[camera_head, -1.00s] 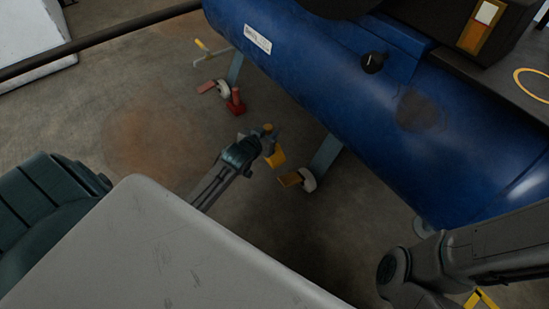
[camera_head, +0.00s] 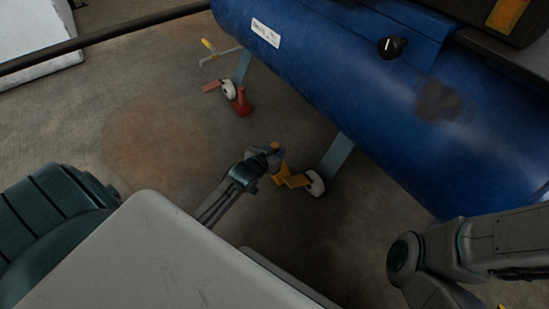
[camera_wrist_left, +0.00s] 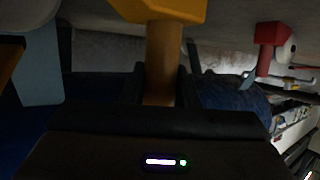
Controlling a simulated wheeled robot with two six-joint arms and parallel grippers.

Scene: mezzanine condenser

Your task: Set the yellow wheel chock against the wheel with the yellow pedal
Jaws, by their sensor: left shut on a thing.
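My left gripper (camera_head: 268,158) is shut on the upright handle of the yellow wheel chock (camera_head: 279,177). In the left wrist view the chock's handle (camera_wrist_left: 163,62) stands between the fingers, with its yellow block (camera_wrist_left: 165,10) beyond. The yellow pedal (camera_head: 297,181) sits beside a white wheel (camera_head: 316,184) under the blue tank's near leg. The chock shows just left of this pedal and meets it in the picture. I cannot tell whether they touch or whether the chock rests on the floor. My right gripper is out of view.
The blue tank (camera_head: 330,75) overhangs the wheels. Farther back stand a red chock (camera_head: 241,103), a red pedal (camera_head: 211,86) and another white wheel (camera_head: 228,90). A yellow-ended bar (camera_head: 208,44) is behind them. Open concrete floor lies to the left.

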